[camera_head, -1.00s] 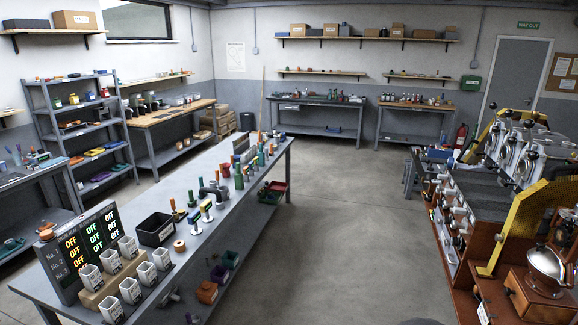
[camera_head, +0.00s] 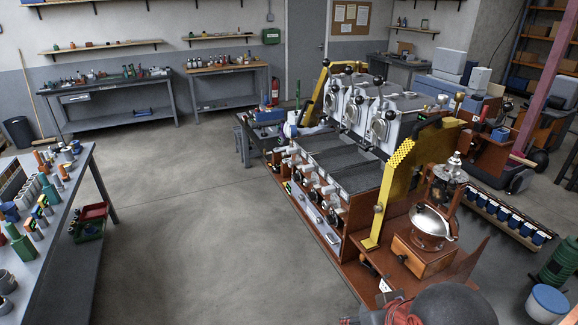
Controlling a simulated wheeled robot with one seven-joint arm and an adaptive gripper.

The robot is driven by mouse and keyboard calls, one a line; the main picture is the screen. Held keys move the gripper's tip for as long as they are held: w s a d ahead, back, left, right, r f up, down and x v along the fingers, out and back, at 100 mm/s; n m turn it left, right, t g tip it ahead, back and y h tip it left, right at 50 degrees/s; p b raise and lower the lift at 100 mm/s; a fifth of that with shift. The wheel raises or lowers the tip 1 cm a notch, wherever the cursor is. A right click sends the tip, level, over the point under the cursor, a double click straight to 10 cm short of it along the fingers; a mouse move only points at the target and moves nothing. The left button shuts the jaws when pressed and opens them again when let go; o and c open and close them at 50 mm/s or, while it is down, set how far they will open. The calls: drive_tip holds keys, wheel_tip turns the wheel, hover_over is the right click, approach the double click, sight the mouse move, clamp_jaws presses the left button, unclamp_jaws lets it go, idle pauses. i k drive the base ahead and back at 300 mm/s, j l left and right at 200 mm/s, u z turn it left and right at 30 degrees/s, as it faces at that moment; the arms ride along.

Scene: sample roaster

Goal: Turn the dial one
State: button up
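The sample roaster (camera_head: 345,160) stands right of centre in the head view, a brown-based machine with several grey drums and yellow end guards. Its front panel carries rows of small round knobs and gauges, with one dark knob near the panel's right end (camera_head: 336,221). They are too small to read, and I cannot tell which one is dial one. A dark rounded part with red beside it, probably my arm, shows at the bottom edge. My gripper's fingers are not in view.
A hand grinder (camera_head: 430,225) stands at the roaster's near right end. A grey bench (camera_head: 75,215) with bottles and tools is at the left. The concrete floor (camera_head: 190,230) between them is clear. A blue-topped bucket (camera_head: 547,302) stands at the lower right.

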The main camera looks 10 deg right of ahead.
sight(291, 164)
drive_tip(key=i+z, duration=0.1)
drive_tip(key=z, duration=0.35)
drive_tip(key=i+j+z, duration=0.1)
drive_tip(key=z, duration=0.35)
drive_tip(key=i+j+z, duration=0.15)
drive_tip(key=j, duration=0.2)
drive_tip(key=i+j+z, duration=0.35)
drive_tip(key=j, duration=0.4)
drive_tip(key=i+j+z, duration=0.15)
drive_tip(key=j, duration=0.25)
drive_tip(key=i+j+z, duration=0.2)
drive_tip(key=j, duration=0.25)
drive_tip(key=i+j, duration=0.1)
drive_tip(key=j, duration=0.25)
drive_tip(key=i+j, duration=0.1)
drive_tip(key=j, duration=0.3)
drive_tip(key=i+j, duration=0.1)
drive_tip(key=j, duration=0.25)
